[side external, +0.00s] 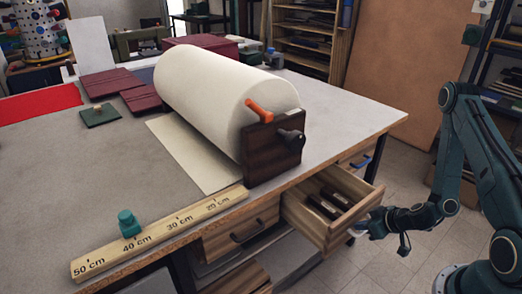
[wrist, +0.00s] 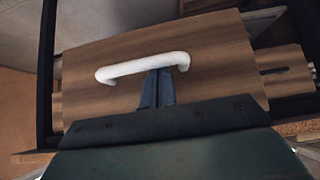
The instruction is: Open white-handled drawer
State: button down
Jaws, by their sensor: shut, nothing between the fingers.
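The white-handled drawer (side external: 305,224) stands pulled out from under the table in the side view, its inside showing. Its wooden front (wrist: 215,60) fills much of the wrist view, with the white handle (wrist: 143,66) across it. My gripper (side external: 366,224) is at the drawer's front in the side view, where the handle is mostly hidden. In the wrist view my gripper (wrist: 157,84) has its two fingers together, tips at the right half of the handle. Nothing shows between them. Whether the fingers touch the handle I cannot tell.
Two dark items (side external: 330,203) lie in the open drawer. A dark-handled drawer (side external: 240,236) is to its left and a blue-handled drawer (side external: 360,161) behind it. A large cream roll (side external: 205,95) and a wooden ruler (side external: 160,232) lie on the table.

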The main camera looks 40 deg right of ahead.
jog(key=w, duration=2)
jog(key=shift+w, duration=0.2)
jog(key=shift+r, duration=0.15)
jog(key=s+a+r, duration=0.3)
jog(key=s+r, duration=0.2)
jog(key=r, duration=0.4)
jog(key=s+a+r+n+g, duration=0.1)
jog(key=s+a+r, duration=0.2)
jog(key=r, duration=0.7)
jog(key=s+a+r, duration=0.2)
jog(key=s+r, duration=0.4)
jog(key=r, duration=0.3)
jog(key=shift+s+a+r+g, duration=0.3)
jog(key=shift+a+r+g, duration=0.1)
